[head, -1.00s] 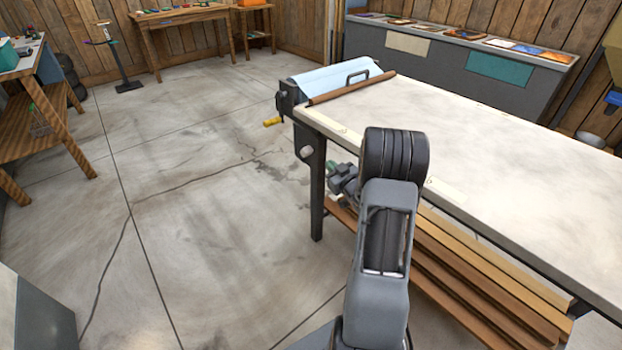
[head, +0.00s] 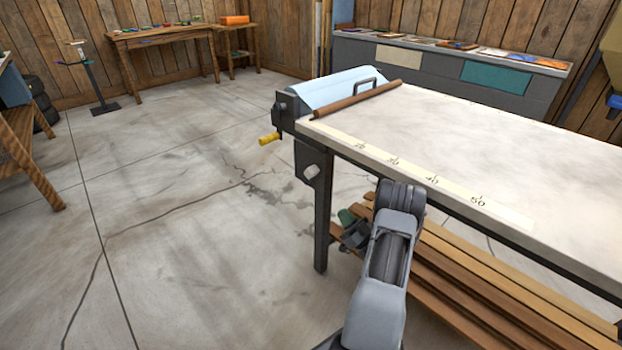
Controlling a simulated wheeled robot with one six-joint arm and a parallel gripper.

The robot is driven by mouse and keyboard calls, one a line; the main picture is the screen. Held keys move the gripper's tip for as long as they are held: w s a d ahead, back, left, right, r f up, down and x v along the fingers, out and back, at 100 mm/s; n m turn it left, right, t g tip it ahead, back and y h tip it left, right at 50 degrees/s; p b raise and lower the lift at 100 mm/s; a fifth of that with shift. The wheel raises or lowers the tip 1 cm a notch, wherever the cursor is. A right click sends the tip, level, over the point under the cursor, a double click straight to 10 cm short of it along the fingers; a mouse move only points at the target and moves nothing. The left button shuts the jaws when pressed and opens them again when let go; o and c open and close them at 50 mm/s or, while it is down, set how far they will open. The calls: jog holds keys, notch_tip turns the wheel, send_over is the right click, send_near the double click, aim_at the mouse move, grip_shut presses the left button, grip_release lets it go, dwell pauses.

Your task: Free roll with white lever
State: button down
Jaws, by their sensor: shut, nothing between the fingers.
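A pale blue roll (head: 335,88) lies across the far left end of the long table (head: 470,140). A short white lever (head: 311,171) sticks out near the top of the table's dark front-left leg. My arm reaches up from the bottom of the view and bends at the table's front edge. My gripper (head: 354,233) is a small dark shape, partly hidden by my arm. It is below the table edge, right of the leg and lower than the lever, apart from it. It looks shut, with nothing seen in it; its fingertips are hard to make out.
A yellow-handled crank (head: 268,139) juts out left of the roll. A brown bar (head: 357,99) lies before the roll, and a numbered strip (head: 420,178) runs along the table's front edge. Boards (head: 460,265) lie below.

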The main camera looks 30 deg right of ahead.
jog(key=shift+w+a, duration=0.1)
jog(key=b, duration=0.2)
send_near(313, 176)
jog(key=x, duration=0.7)
jog(key=shift+w+r, duration=0.1)
jog(key=shift+w, duration=0.2)
